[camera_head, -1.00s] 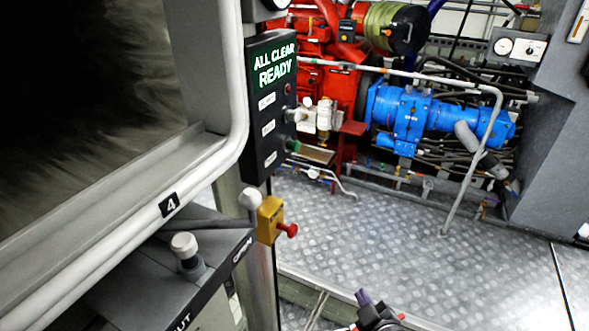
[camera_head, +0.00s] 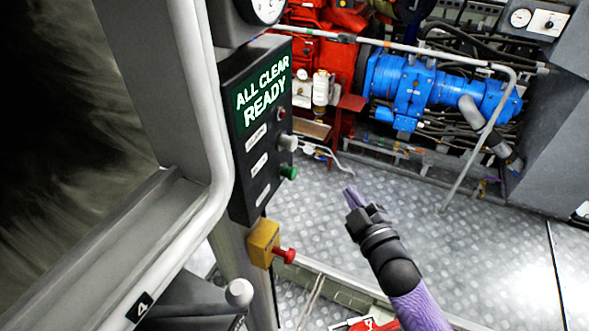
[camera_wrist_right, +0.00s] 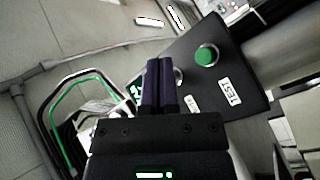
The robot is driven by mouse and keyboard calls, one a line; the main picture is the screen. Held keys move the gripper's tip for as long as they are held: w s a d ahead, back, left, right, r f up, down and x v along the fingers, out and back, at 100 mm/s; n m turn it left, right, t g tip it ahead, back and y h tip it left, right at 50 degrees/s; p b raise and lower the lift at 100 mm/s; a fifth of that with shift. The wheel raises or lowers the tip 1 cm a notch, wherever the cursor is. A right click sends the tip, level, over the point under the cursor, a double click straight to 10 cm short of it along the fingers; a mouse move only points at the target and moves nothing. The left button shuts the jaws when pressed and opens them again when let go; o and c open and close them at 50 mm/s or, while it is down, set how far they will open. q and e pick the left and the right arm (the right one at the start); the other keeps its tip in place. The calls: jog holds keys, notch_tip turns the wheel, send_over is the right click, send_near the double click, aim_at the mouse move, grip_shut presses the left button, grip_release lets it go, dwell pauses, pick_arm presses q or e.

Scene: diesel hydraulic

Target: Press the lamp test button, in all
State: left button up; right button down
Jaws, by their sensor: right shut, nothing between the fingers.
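The black control panel (camera_head: 238,190) shows a lit "ALL CLEAR READY" sign (camera_head: 263,92). A green button (camera_head: 289,172) sticks out at its lower right, below a grey knob (camera_head: 288,143) and a small dark red piece (camera_head: 282,113). In the right wrist view the green button (camera_wrist_right: 205,55) sits beside a "TEST" label (camera_wrist_right: 230,92). My right gripper (camera_head: 349,194) is shut and empty, to the right of the panel and apart from the button. Its purple fingers (camera_wrist_right: 158,85) partly cover the panel in the right wrist view. My left gripper is not in view.
A yellow box with a red knob (camera_head: 264,243) is mounted below the panel. A window frame (camera_head: 205,110) stands left. A grey railing (camera_head: 475,160), blue machine (camera_head: 410,95) and red engine (camera_head: 330,60) lie behind. The metal floor (camera_head: 400,205) between is clear.

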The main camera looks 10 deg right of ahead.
aim_at(290, 173)
jog(key=w+a+b, duration=0.3)
jog(key=w+a, duration=0.2)
jog(key=a, duration=0.2)
jog(key=shift+a, duration=0.15)
dwell(0.4)
jog(key=shift+w+a, duration=0.1)
jog(key=shift+a, duration=0.05)
dwell(1.5)
jog(key=shift+w+a, duration=0.15)
jog(key=shift+a, duration=0.05)
jog(key=shift+w+a+b, duration=0.3)
jog(key=shift+a+b, duration=0.1)
jog(key=shift+b, duration=0.1)
dwell(0.7)
jog(key=shift+d, duration=0.1)
jog(key=shift+s+d+p, duration=0.5)
jog(key=shift+d+p, duration=0.05)
jog(key=shift+d, duration=0.05)
